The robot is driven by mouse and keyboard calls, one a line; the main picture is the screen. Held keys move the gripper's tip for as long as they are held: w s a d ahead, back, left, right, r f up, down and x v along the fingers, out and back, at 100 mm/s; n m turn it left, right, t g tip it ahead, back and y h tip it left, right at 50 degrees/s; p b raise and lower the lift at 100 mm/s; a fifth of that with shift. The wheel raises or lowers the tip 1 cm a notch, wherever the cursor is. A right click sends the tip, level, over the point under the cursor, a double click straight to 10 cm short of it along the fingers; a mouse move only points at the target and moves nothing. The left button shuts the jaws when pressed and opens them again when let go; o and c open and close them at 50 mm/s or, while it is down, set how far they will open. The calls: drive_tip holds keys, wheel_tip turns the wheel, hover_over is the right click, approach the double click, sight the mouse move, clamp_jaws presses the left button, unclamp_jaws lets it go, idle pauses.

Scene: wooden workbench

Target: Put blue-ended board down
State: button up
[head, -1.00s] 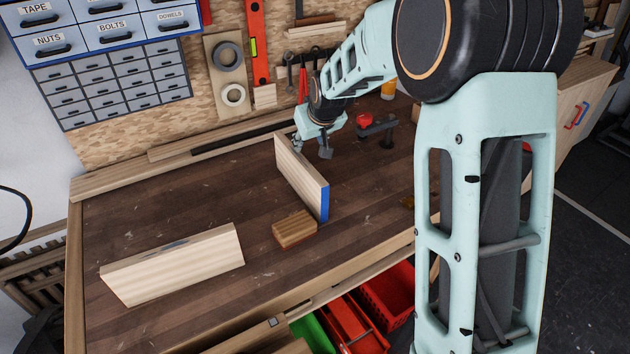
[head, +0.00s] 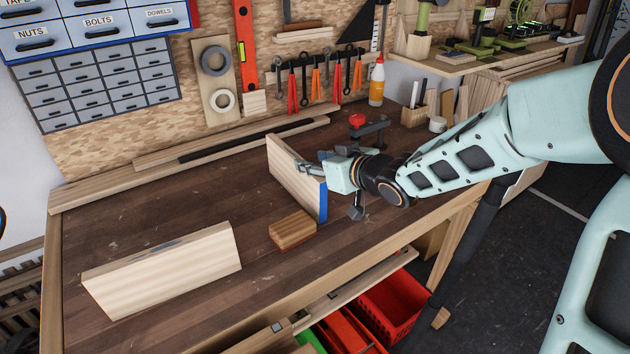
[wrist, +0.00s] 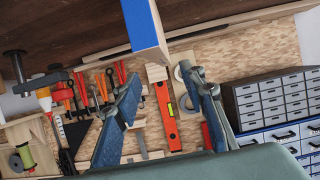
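The blue-ended board (head: 293,180) stands on its long edge on the workbench in the head view, its blue end (head: 322,202) facing me. In the wrist view its blue end (wrist: 143,22) shows at the top, beyond the fingertips. My gripper (head: 308,169) is at the board's right side, close to its face; I cannot tell whether it touches. In the wrist view my gripper (wrist: 167,80) has its two fingers spread apart with nothing between them. The board's far face is hidden.
A small wooden block (head: 292,230) lies just in front of the board. A pale board (head: 165,272) stands at the front left of the workbench (head: 130,215). A black clamp-like tool with a red knob (head: 368,130) is behind my gripper. The left middle of the bench is clear.

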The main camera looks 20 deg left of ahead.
sight(294, 175)
drive_tip(key=shift+s+a+f, duration=0.1)
drive_tip(key=shift+a+f, duration=0.05)
drive_tip(key=shift+a, duration=0.05)
drive_tip(key=b+x, duration=0.1)
drive_tip(key=x, duration=0.4)
drive_tip(key=shift+a+f, duration=0.1)
drive_tip(key=x, duration=0.2)
drive_tip(key=b+x, duration=0.1)
drive_tip(key=x, duration=0.2)
drive_tip(key=shift+w+f, duration=0.25)
drive_tip(key=shift+f, duration=0.05)
clamp_jaws()
drive_tip(key=shift+r, duration=0.15)
